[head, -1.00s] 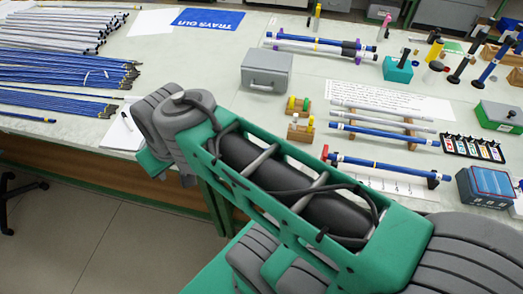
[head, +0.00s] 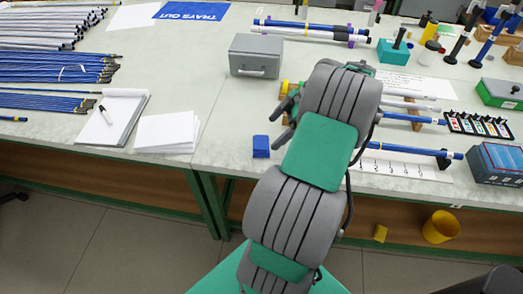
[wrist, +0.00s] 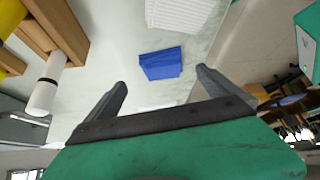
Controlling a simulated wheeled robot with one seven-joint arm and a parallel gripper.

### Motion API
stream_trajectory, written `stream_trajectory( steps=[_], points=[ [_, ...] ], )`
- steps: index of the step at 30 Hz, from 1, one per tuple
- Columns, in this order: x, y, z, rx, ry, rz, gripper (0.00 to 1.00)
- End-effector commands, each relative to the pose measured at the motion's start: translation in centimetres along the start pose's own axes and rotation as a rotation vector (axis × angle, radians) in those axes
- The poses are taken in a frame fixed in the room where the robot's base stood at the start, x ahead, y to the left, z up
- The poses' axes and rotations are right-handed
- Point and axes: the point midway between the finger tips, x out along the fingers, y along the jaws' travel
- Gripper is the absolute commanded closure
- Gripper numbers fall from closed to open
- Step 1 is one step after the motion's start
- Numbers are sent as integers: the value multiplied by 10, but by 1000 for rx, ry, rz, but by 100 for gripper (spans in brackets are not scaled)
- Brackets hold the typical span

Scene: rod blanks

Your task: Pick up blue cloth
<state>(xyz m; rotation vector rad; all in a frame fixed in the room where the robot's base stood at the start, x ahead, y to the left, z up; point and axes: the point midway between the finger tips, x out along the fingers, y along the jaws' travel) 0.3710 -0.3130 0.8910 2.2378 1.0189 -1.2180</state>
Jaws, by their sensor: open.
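The blue cloth (head: 261,147) is a small folded piece lying on the pale bench top near its front edge, left of my arm in the head view. In the wrist view the cloth (wrist: 161,63) lies beyond my gripper, between the lines of its two fingers and apart from them. My gripper (wrist: 162,85) is open with nothing between its fingers. In the head view its dark fingers (head: 283,116) show beside my arm, just above and to the right of the cloth; the rest is partly hidden by my arm.
A white paper stack (head: 167,133) and a notepad with a pen (head: 114,117) lie left of the cloth. A grey metal box (head: 257,56) stands behind. Wooden rod stands with blue rods (head: 415,118) are to the right. Bare bench surrounds the cloth.

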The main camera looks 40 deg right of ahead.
Motion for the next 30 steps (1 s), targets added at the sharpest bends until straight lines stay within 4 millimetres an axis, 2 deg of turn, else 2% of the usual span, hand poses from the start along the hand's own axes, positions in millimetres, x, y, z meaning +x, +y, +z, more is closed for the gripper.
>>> stream_trajectory(
  steps=[13, 20, 30],
  points=[
    [67, -5, -4, -2, -1, -1, 0],
    [71, -5, -3, 0, -3, 1, 0],
    [71, -5, -3, 0, -3, 1, 26]
  ],
)
